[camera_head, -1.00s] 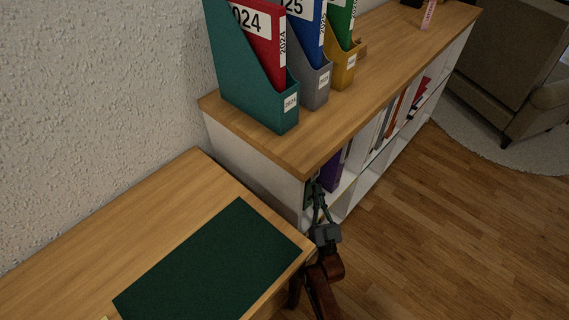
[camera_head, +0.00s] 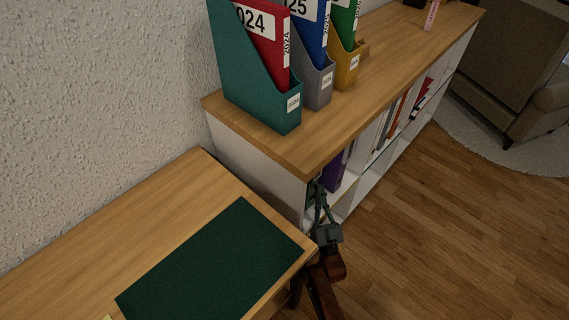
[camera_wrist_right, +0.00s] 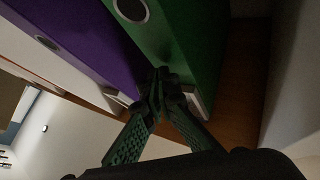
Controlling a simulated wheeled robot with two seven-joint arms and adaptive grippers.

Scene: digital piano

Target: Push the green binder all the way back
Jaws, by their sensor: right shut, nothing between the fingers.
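The green binder (camera_wrist_right: 185,35) stands on a shelf, with a round finger hole in its spine. In the head view it is mostly hidden under the shelf top and behind my gripper. My right gripper (camera_wrist_right: 158,78) is shut and empty, its fingertips at the lower part of the green binder's spine; I cannot tell whether they touch it. In the head view the right gripper (camera_head: 318,188) reaches into the near end of the bookcase. My left gripper is out of view.
A purple binder (camera_wrist_right: 80,35) stands beside the green one; it also shows in the head view (camera_head: 335,174). The white bookcase side (camera_head: 255,160) is close by. The desk (camera_head: 130,225) with a dark green mat (camera_head: 210,265) lies left of my arm. Magazine files stand on the bookcase top (camera_head: 340,125).

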